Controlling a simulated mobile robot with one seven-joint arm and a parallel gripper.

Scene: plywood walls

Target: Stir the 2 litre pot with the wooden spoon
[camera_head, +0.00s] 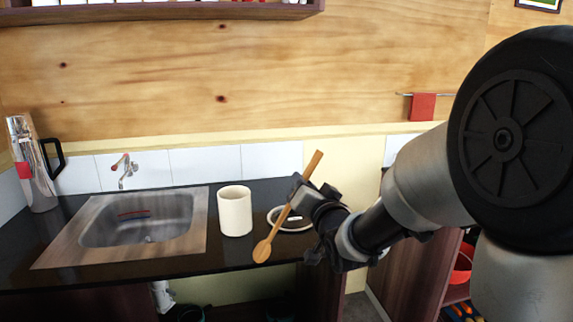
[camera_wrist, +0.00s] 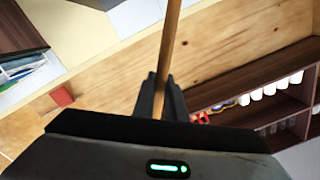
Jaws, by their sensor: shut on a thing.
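My gripper (camera_head: 304,196) is shut on the wooden spoon (camera_head: 263,250), holding it by the handle above the counter's front part. The spoon is tilted, bowl end down and to the left, handle end up. In the wrist view the handle (camera_wrist: 172,38) runs up between the two dark fingers (camera_wrist: 160,93). Behind the spoon, a round vessel or dish (camera_head: 279,212) with a pale rim and dark inside sits on the counter, partly hidden by spoon and gripper. I cannot tell if it is the 2 litre pot. The spoon's bowl shows in front of it, apart from it.
A white cylindrical container (camera_head: 235,212) stands on the dark counter (camera_head: 190,262) just left of the spoon. A steel sink (camera_head: 190,218) with a tap (camera_head: 124,170) lies further left, and a shiny flask (camera_head: 34,165) stands at the far left. A red cloth (camera_head: 423,107) hangs on the wall.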

